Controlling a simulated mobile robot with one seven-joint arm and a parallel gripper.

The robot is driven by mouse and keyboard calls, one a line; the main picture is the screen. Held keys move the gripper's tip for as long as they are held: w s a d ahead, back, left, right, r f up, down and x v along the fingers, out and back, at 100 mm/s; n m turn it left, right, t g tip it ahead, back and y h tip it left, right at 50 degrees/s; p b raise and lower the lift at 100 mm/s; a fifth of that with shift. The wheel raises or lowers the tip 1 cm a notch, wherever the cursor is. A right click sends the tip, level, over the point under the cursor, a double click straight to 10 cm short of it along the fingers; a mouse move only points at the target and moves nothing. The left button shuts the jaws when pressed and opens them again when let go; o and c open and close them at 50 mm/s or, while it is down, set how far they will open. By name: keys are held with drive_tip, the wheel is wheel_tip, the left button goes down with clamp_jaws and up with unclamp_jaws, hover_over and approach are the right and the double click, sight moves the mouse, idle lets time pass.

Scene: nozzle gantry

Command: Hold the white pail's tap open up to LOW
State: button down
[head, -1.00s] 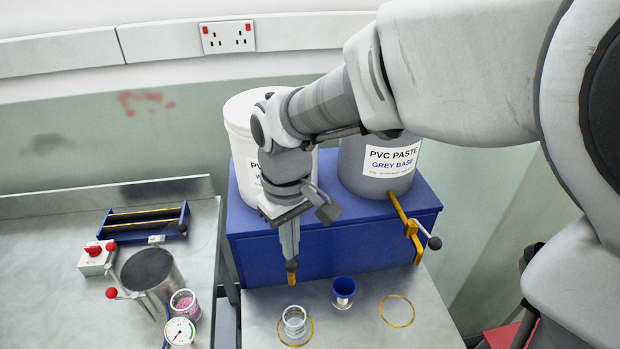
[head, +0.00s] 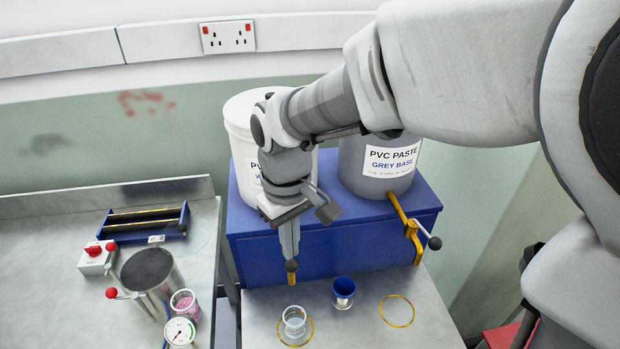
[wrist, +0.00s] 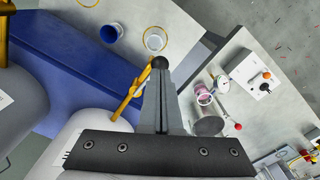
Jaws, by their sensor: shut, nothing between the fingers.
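The white pail (head: 240,135) stands on the blue stand at the left, partly behind my arm. Its yellow tap (wrist: 133,92) shows in the wrist view; in the head view only its lower end (head: 291,279) shows, under my fingers. A dark lever knob (wrist: 161,63) is at my fingertips and seems to touch them. My gripper (head: 290,254) is shut, points down, and grips nothing; its closed fingers also show in the wrist view (wrist: 163,80). A clear cup (head: 294,321) stands below the tap within a yellow ring (head: 310,334). I cannot tell its fill level or the lever's exact angle.
The grey base pail (head: 360,180) with its own yellow tap (head: 408,232) stands to the right. A blue cup (head: 343,291) is beside the clear cup; an empty yellow ring (head: 397,311) lies further right. A metal pot (head: 150,275) and dial gauge (head: 179,333) occupy the left bench.

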sight(291, 261)
drive_tip(key=shift+f, duration=0.1)
idle(0.4)
drive_tip(key=shift+f+b, duration=1.55)
drive_tip(key=shift+f, duration=0.4)
drive_tip(key=shift+r, duration=0.1)
idle(1.3)
drive_tip(key=shift+r+p, duration=1.75)
drive_tip(key=shift+r, duration=0.35)
wheel_tip(291, 261, up, 5)
drive_tip(key=p, duration=0.4)
